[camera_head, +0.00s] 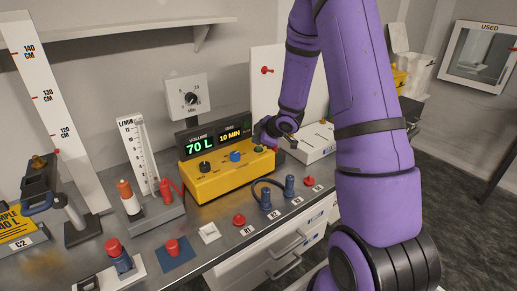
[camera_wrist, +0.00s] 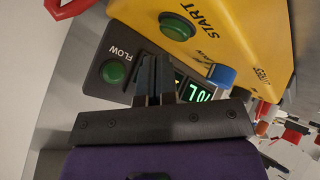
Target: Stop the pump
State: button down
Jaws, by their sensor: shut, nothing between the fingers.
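The yellow pump (camera_head: 222,178) stands on the bench, with a black knob (camera_head: 204,167) and a blue knob (camera_head: 235,156) on top. In the wrist view its yellow case (camera_wrist: 238,32) shows a green button (camera_wrist: 177,25) beside the word START. No stop button can be made out. A display (camera_head: 213,142) behind the pump reads VOLUME 70 L and 10 MIN. A green FLOW lamp (camera_wrist: 113,71) shows on its dark panel. My gripper (camera_wrist: 152,60) is shut and empty, near the FLOW panel and the START end. In the head view my arm partly hides that end.
A flow gauge (camera_head: 140,155) stands left of the pump. Blue fittings (camera_head: 266,200) and red caps (camera_head: 239,219) line the front edge. A white box (camera_head: 315,145) lies to the right.

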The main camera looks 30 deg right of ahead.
aim_at(258, 148)
jog(key=shift+r, duration=0.1)
jog(key=shift+r, duration=2.45)
jog(key=shift+r, duration=0.35)
jog(key=s+a+r+m+h, duration=0.2)
jog(key=s+r+m+h, duration=0.15)
jog(key=s+r, duration=0.4)
jog(key=s+a+r+m+h, duration=0.2)
jog(key=s+r+m, duration=0.25)
jog(key=r, duration=0.65)
jog(key=s+a+r+m+g+y, duration=0.1)
jog(key=s+a, duration=0.4)
jog(key=s, duration=0.6)
jog(key=s+a+r+m+g+y, duration=0.2)
jog(key=s+a, duration=0.4)
jog(key=s, duration=0.5)
jog(key=shift+m+g, duration=0.4)
